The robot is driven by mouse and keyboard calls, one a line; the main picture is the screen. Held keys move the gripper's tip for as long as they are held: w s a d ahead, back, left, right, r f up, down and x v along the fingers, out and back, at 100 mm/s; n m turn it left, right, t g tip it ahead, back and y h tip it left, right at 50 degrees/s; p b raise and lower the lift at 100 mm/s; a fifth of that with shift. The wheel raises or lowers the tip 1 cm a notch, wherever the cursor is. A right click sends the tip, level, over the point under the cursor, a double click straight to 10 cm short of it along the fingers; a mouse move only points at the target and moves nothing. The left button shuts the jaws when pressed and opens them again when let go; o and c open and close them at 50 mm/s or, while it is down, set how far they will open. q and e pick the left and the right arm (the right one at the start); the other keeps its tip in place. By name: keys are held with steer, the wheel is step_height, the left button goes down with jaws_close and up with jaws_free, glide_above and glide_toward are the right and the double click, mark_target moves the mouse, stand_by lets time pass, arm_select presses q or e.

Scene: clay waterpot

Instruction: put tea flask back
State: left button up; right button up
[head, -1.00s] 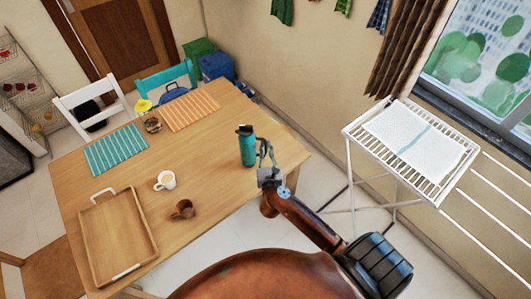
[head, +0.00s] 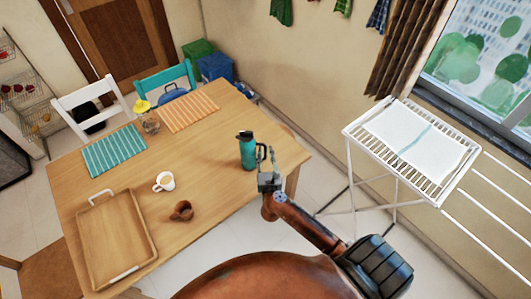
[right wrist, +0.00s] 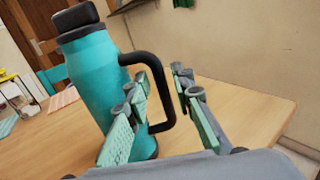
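The tea flask (head: 247,152) is a teal bottle with a dark lid and a dark loop handle. It stands upright on the wooden table near its right end. It also shows large in the right wrist view (right wrist: 92,75), with its handle (right wrist: 160,75) toward my gripper. My right gripper (head: 267,158) is beside the flask on the handle side. In the right wrist view its two green-padded fingers (right wrist: 160,98) are apart, and the handle appears between them. Whether either finger touches the handle is unclear. My left gripper is not in view.
On the table (head: 215,190) are a white mug (head: 164,183), a brown cup (head: 181,212), a wooden tray (head: 115,240), teal and orange placemats, and a flower vase (head: 150,122). A white drying rack (head: 350,132) stands to the right. Bare tabletop lies around the flask.

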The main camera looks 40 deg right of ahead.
steer(key=shift+o, duration=0.3)
steer(key=shift+r, duration=0.1)
steer(key=shift+s, duration=0.2)
steer(key=v, duration=1.1)
steer(key=shift+s+a, duration=0.25)
